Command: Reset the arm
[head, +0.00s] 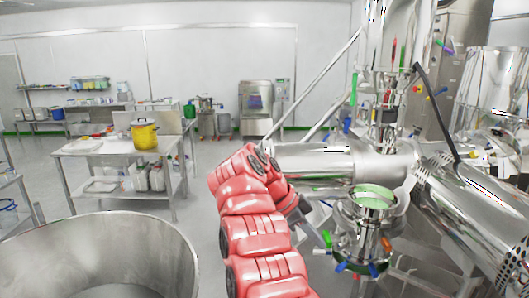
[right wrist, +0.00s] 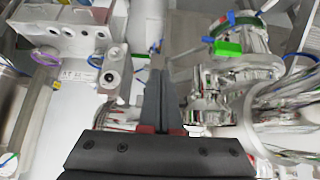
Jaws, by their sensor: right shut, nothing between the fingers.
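My right arm (head: 255,235), red and segmented, rises from the bottom middle of the head view and bends over at the top. My right gripper (head: 322,238) points down and to the right, close to the steel machine and partly hard to make out. In the right wrist view the two dark fingers of this gripper (right wrist: 164,90) lie together, shut with nothing between them. My left arm and gripper are not in view.
Steel processing equipment (head: 345,160) with a green-rimmed outlet (head: 374,197) stands close right of my arm. A large steel bowl (head: 130,240) is at the lower left. A steel table (head: 105,148) holds a yellow pot (head: 145,134). Open floor (head: 208,165) lies behind.

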